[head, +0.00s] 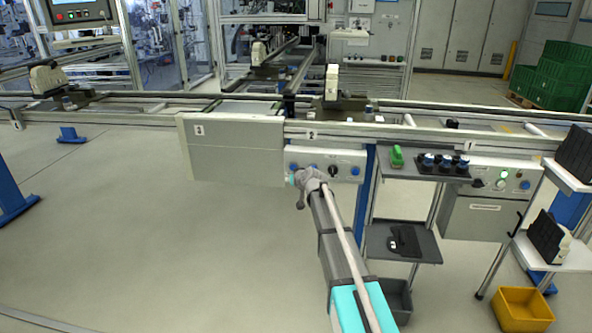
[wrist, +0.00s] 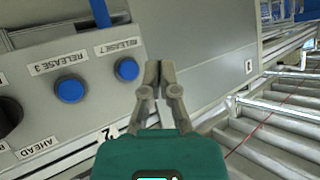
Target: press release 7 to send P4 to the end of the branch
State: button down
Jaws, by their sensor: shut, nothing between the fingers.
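The release 7 button (wrist: 127,68) is round and blue, on a grey panel (head: 320,158) at the front of the line. In the wrist view, my gripper (wrist: 158,72) is shut and empty, its tips just right of that button; I cannot tell whether they touch the panel. In the head view my gripper (head: 301,176) is at the panel's left end and hides part of it. The release 3 button (wrist: 69,89) is also blue, farther left in the wrist view. Pallets with loads stand on the line, one above the panel (head: 345,105); I cannot read which is P4.
A black knob (wrist: 9,111) labelled AHEAD is beyond release 3. A grey shelf (head: 410,170) with a green item stands right of the panel. A lower shelf (head: 425,243), a yellow bin (head: 522,308) and a white rack are farther right.

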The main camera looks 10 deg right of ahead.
aim_at(291, 169)
jog(key=shift+w+d, duration=0.3)
jog(key=shift+w, duration=0.6)
jog(key=shift+w+d, duration=0.3)
jog(key=shift+w, duration=0.55)
jog(key=shift+w+d, duration=0.3)
jog(key=shift+w, duration=0.6)
jog(key=shift+w, duration=0.25)
jog(key=shift+w+d, duration=0.1)
jog(key=shift+w, duration=0.2)
jog(key=shift+w+d, duration=0.2)
jog(key=shift+w, duration=0.25)
dwell(0.9)
jog(key=shift+s, duration=0.1)
jog(key=shift+s+a, duration=0.3)
jog(key=shift+s, duration=0.45)
